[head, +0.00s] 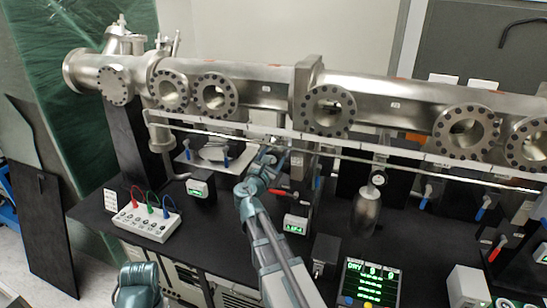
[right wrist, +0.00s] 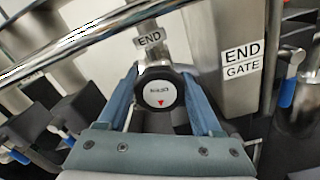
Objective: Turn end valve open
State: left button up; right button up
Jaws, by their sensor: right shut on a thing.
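The end valve's round black knob (right wrist: 160,105) faces me in the right wrist view, under a small label reading END (right wrist: 149,40). Its white cap carries small lettering, hard to read, and a red triangle at its lower edge. My right gripper (right wrist: 160,85) has a blue-grey finger on each side of the knob and is shut on it. In the head view my right gripper (head: 268,158) reaches in below the long steel tube, and hides the knob there. A part of my left arm shows at the bottom left of the head view; its gripper is out of view.
A steel post labelled END GATE (right wrist: 241,60) stands just right of the knob. A shiny rail (right wrist: 85,45) crosses the upper left. The flanged steel tube (head: 260,85) runs above the black bench (head: 210,228). Blue- and red-handled valves and small green displays stand nearby.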

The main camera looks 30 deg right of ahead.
jog(key=shift+n, duration=1.3)
jog(key=o, duration=1.4)
jog(key=v, duration=1.4)
jog(key=shift+d, duration=0.1)
jog(key=x, duration=1.4)
jog(key=shift+a, duration=0.2)
